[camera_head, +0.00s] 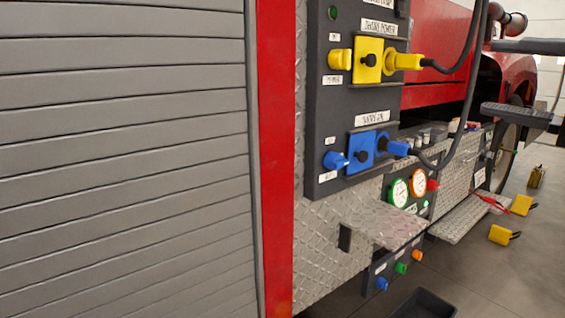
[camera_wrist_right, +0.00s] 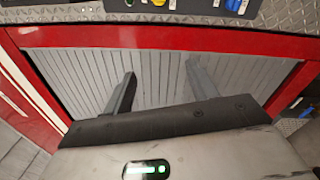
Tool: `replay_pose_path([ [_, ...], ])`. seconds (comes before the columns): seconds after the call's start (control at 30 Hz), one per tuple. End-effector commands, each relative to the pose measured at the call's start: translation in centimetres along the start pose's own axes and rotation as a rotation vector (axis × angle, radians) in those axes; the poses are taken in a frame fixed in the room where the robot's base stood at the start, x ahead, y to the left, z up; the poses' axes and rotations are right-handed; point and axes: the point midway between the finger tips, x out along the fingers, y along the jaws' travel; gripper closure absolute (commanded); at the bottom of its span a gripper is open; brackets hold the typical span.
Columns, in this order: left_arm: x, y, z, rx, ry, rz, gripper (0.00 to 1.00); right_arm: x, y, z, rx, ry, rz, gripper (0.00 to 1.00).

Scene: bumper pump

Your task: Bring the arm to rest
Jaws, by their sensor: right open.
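My right gripper (camera_wrist_right: 160,72) shows in the right wrist view. Its two grey fingers stand wide apart with nothing between them. It faces a grey slatted roller shutter (camera_wrist_right: 160,95) framed by a red border. I cannot tell how far the fingertips are from the slats. In the head view the same shutter (camera_head: 120,150) fills the left side, and I see neither gripper clearly there. My left gripper is not in view.
Right of the shutter, a dark panel (camera_head: 335,110) carries a yellow plug (camera_head: 402,62) and a blue plug (camera_head: 395,148) with black cables. A metal step plate (camera_head: 385,224) juts out below. Yellow blocks (camera_head: 504,235) lie on the open floor at right.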

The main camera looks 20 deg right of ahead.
Motion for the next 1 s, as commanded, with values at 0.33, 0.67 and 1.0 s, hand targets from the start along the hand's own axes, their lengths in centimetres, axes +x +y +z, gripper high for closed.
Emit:
replay_pose_path([
  [0.33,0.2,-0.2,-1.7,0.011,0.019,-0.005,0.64,6.7,-4.8,-2.8,0.159,0.145,-0.049,0.42],
  [0.67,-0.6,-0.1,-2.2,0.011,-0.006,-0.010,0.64,13.8,-14.1,-10.2,0.552,0.281,-0.105,0.42],
  [1.0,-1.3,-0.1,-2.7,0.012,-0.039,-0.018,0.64,14.6,-26.5,-20.6,1.219,0.117,-0.203,0.42],
])
